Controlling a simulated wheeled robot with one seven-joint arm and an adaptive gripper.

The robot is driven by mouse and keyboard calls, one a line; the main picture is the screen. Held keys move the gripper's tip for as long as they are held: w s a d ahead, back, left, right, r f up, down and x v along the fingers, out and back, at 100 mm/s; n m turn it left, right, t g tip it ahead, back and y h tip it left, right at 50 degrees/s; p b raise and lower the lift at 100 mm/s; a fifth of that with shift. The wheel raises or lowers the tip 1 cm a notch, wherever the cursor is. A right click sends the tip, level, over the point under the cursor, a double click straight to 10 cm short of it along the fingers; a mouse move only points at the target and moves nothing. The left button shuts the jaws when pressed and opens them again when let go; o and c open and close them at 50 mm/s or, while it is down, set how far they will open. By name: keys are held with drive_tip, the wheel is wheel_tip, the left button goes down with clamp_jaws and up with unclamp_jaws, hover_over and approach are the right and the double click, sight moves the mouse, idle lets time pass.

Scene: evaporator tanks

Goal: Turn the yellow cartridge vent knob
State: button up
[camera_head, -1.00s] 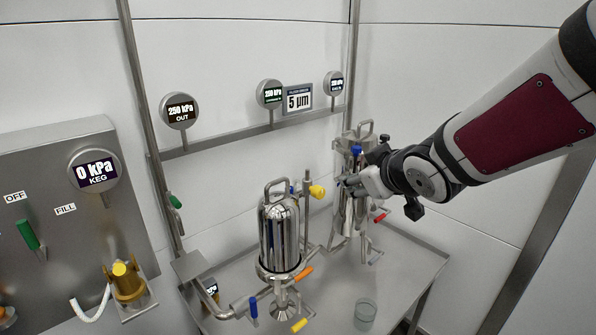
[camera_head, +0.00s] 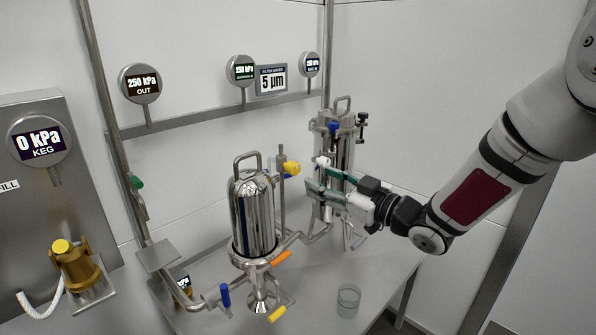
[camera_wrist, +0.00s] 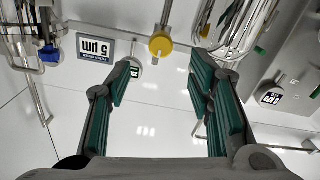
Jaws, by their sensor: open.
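The yellow vent knob (camera_head: 291,168) sits on a thin upright pipe, right of the front steel cartridge housing (camera_head: 254,215). In the wrist view the yellow knob (camera_wrist: 160,44) lies straight ahead, beyond the fingertips and centred between them. My gripper (camera_head: 314,178) is open and empty, just right of the knob in the head view. Its green-padded fingers (camera_wrist: 160,75) stand wide apart in the wrist view. A gap seems to remain between fingers and knob.
A second steel housing (camera_head: 343,150) with a blue knob stands behind my gripper. Orange (camera_head: 281,258), blue (camera_head: 225,295) and yellow (camera_head: 277,313) handles sit low around the front housing. A glass beaker (camera_head: 348,301) stands on the table. Gauges and a "5 µm" sign (camera_head: 271,80) line the wall.

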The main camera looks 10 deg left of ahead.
sight(297, 169)
drive_tip(key=b+x, duration=0.1)
drive_tip(key=x, duration=0.9)
clamp_jaws()
